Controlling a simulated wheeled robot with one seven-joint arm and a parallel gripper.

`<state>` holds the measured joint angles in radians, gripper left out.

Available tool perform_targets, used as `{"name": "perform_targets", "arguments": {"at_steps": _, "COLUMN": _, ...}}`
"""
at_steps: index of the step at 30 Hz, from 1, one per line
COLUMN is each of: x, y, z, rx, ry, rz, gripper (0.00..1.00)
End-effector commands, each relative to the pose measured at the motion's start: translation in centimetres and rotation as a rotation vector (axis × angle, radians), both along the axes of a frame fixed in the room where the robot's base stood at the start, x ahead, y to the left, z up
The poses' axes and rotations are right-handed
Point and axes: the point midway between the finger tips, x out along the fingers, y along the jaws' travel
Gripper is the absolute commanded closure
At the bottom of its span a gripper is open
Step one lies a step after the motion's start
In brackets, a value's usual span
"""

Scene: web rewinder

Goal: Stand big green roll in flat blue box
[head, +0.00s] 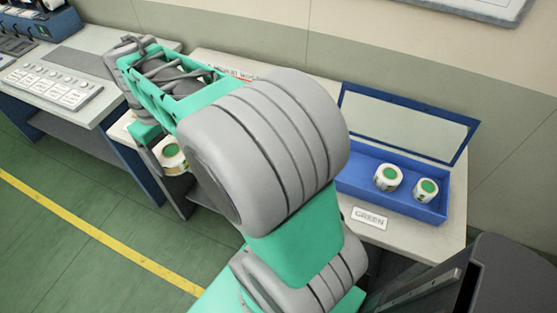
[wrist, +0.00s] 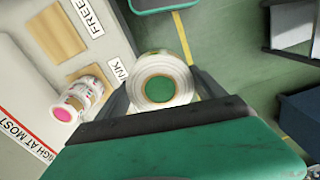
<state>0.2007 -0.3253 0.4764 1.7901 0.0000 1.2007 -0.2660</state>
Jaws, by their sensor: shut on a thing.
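My gripper (wrist: 162,90) is shut on the big green roll (wrist: 157,84), a white roll with a green core, with a finger on each side of it. The roll also shows in the head view (head: 171,153), left of my arm, its green end facing up. The flat blue box (head: 390,206) stands on the table at the right, its lid raised at the back. Two smaller-looking rolls with green ends, one at the middle (head: 388,177) and one at the right (head: 425,190), stand in it. My arm hides part of the box's left side.
A GREEN label (head: 369,218) lies before the box. A machine with a button panel (head: 52,84) is at the far left.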

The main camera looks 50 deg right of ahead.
Motion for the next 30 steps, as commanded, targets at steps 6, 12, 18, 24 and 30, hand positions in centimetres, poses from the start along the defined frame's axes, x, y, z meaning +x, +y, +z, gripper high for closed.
{"name": "perform_targets", "arguments": {"at_steps": 6, "x": -6.6, "y": -11.9, "z": -1.1, "rx": -0.002, "ry": -0.002, "rz": 0.079, "gripper": 0.72}}
{"name": "perform_targets", "arguments": {"at_steps": 12, "x": -16.3, "y": -19.7, "z": -1.7, "rx": -0.002, "ry": -0.001, "rz": 0.190, "gripper": 0.72}}
{"name": "perform_targets", "arguments": {"at_steps": 18, "x": -22.5, "y": -22.3, "z": -1.8, "rx": -0.001, "ry": -0.001, "rz": 0.267, "gripper": 0.72}}
{"name": "perform_targets", "arguments": {"at_steps": 24, "x": -25.1, "y": -24.4, "z": -2.8, "rx": 0.003, "ry": 0.000, "rz": 0.280, "gripper": 0.72}}
{"name": "perform_targets", "arguments": {"at_steps": 30, "x": -28.5, "y": -29.0, "z": -5.3, "rx": 0.004, "ry": 0.000, "rz": 0.279, "gripper": 0.72}}
